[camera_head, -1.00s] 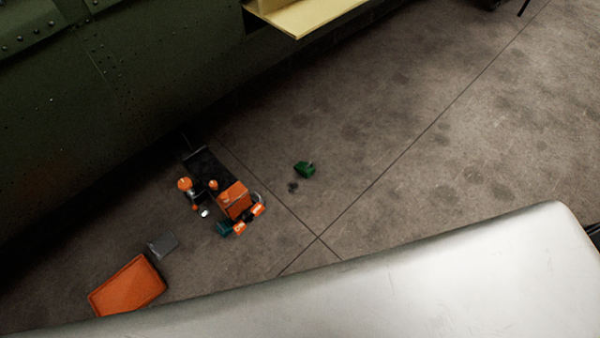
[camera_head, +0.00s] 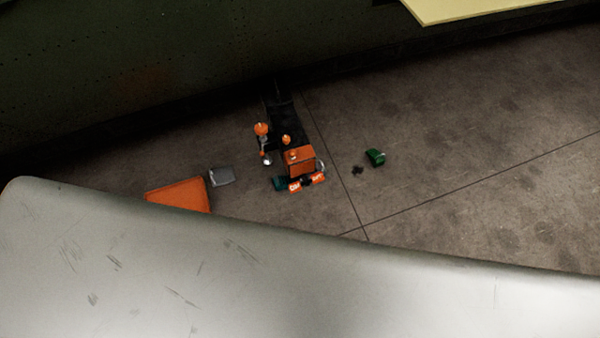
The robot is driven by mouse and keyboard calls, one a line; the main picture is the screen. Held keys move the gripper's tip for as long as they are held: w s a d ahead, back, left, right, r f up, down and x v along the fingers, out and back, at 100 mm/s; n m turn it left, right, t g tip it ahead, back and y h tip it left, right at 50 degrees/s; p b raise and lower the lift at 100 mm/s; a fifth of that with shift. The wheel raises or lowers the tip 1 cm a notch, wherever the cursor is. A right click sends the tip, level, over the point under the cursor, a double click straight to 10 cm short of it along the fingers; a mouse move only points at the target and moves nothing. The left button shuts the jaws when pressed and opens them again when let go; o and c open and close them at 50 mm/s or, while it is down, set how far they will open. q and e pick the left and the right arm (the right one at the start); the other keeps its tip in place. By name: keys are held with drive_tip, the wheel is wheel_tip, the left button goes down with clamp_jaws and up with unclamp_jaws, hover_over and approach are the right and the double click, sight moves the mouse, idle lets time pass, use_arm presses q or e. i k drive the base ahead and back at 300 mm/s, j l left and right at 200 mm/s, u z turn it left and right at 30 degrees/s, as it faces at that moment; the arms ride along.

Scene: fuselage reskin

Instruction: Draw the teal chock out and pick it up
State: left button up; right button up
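A small dark teal block, which looks like the teal chock (camera_head: 279,184), lies on the floor at the front left corner of an orange and black wheeled device (camera_head: 300,160). It sits close against the device, and part of it seems hidden by it. I cannot tell whether they touch. Neither of my grippers is in view.
A green block (camera_head: 375,157) lies apart to the right, with a small dark bit (camera_head: 357,170) beside it. A grey block (camera_head: 222,177) and an orange tray (camera_head: 180,195) lie to the left. A dark green riveted wall (camera_head: 130,80) runs behind. Floor at right is clear.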

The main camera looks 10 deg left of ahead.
sight(285, 179)
drive_tip(key=k+l, duration=0.2)
drive_tip(key=k, duration=0.25)
drive_tip(key=k+l, duration=0.2)
drive_tip(key=k, duration=0.25)
